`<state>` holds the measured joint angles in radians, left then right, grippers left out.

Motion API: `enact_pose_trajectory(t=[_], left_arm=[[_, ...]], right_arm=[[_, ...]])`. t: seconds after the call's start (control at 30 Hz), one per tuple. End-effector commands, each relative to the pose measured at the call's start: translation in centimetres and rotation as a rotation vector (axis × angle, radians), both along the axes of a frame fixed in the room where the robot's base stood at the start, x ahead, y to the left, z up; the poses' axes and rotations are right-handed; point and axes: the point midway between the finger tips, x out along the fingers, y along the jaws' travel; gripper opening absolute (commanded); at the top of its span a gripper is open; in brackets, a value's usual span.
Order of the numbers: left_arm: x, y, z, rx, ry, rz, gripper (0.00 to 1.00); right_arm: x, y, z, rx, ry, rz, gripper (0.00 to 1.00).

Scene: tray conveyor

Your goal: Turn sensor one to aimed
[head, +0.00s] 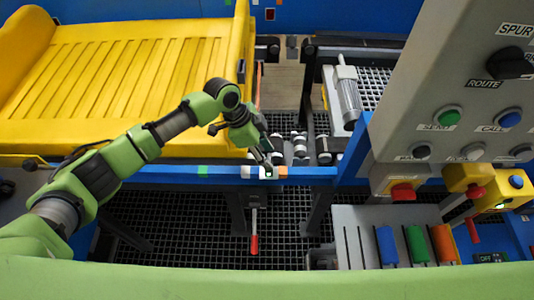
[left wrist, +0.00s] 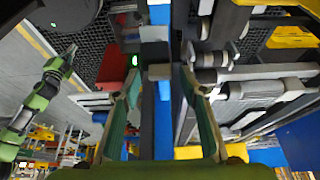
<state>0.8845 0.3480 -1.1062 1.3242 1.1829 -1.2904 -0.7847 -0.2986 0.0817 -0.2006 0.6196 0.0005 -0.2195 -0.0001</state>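My left gripper (head: 264,160) reaches down to the blue conveyor rail (head: 215,173). A small dark device with a green light (head: 268,173), which may be sensor one, sits on the rail right at the fingertips. In the left wrist view the two fingers of my left gripper (left wrist: 161,76) are spread apart, with a small grey block (left wrist: 160,72) between their tips. A green light (left wrist: 134,60) glows just beside the left fingertip. I cannot tell whether the fingers touch the block, nor which way the sensor faces.
A yellow slatted chute (head: 120,90) fills the back left. Rollers (head: 300,146) lie behind the rail, and a red-handled lever (head: 254,240) hangs below it. A grey control panel (head: 455,110) with knobs and buttons stands right, above a rack of coloured trays (head: 417,245).

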Motion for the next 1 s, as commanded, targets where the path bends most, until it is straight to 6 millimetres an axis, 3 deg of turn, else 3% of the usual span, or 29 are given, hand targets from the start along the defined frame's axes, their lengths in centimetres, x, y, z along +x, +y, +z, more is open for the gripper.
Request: enact_pose_trajectory(t=[0.5,0.7,1.0], left_arm=[[0.1,3.7,9.1,-0.001,-0.004,0.0,0.39],[0.0,4.3,10.4,-0.001,-0.001,-0.001,0.39],[0.0,4.3,10.5,-0.001,-0.001,-0.001,0.39]], right_arm=[[-0.1,0.1,0.0,0.002,0.001,-0.001,0.0],[-0.1,0.1,0.0,0.002,0.001,-0.001,0.0],[-0.1,0.1,0.0,0.002,0.001,-0.001,0.0]])
